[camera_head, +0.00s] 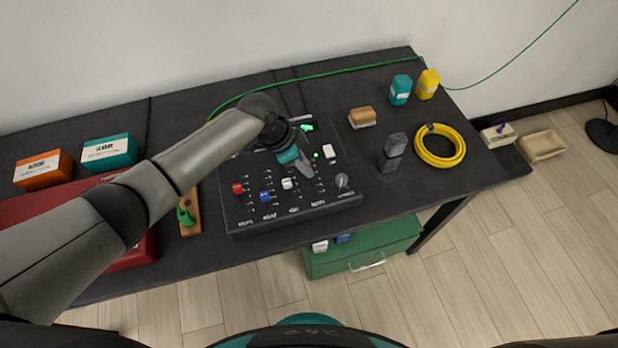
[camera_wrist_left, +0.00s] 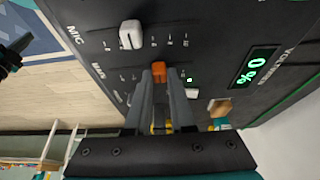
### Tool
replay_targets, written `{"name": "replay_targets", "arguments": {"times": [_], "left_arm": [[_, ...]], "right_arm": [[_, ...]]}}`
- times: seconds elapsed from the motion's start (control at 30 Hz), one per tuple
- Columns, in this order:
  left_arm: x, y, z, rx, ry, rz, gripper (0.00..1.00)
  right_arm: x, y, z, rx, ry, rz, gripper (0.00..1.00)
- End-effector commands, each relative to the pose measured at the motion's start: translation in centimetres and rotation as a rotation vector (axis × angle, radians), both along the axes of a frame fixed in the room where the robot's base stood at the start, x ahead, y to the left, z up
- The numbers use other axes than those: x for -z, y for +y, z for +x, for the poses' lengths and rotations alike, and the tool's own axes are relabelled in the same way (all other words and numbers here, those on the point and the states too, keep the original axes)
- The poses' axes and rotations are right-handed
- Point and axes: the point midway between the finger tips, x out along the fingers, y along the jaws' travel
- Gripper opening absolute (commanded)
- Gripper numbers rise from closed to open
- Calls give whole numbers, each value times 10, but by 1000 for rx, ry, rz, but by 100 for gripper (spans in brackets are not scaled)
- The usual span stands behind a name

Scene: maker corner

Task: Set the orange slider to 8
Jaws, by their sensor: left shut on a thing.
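The black slider panel (camera_head: 240,220) lies on the dark table and carries a red slider (camera_head: 238,188), a blue slider (camera_head: 265,197) and a white slider (camera_head: 287,184). My left gripper (camera_head: 304,170) reaches down over the panel's right-hand slider track and hides the orange slider in the head view. In the left wrist view, the orange slider (camera_wrist_left: 158,72) sits between the tips of my left gripper (camera_wrist_left: 160,80), which is shut on it. The white slider also shows there (camera_wrist_left: 131,35). A green display (camera_wrist_left: 253,67) seems to read 0 %. My right gripper is out of view.
A grey knob (camera_head: 342,181) and a white switch (camera_head: 329,152) are right of the gripper. A dark upright device (camera_head: 394,148), a wooden-backed brush or block (camera_head: 362,117) and a yellow coil (camera_head: 420,149) stand further right. A red case (camera_head: 50,207) lies left, under my arm.

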Motion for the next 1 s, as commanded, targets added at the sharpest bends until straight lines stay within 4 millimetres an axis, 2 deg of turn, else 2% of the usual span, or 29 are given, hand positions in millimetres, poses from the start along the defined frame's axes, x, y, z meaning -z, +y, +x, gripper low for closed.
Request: {"name": "replay_targets", "arguments": {"times": [0.03,0.13,0.47,0.5,0.73,1.0], "left_arm": [[4,2,6,-2,0,1,0],[3,5,12,-1,2,2,0],[1,5,14,1,4,2,0],[1,5,14,1,4,2,25],[1,5,14,1,3,0,51],[0,5,14,1,2,-1,52]], "right_arm": [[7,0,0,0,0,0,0],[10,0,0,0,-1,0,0],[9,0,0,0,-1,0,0],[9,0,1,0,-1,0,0],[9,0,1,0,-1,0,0],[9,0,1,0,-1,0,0]]}}
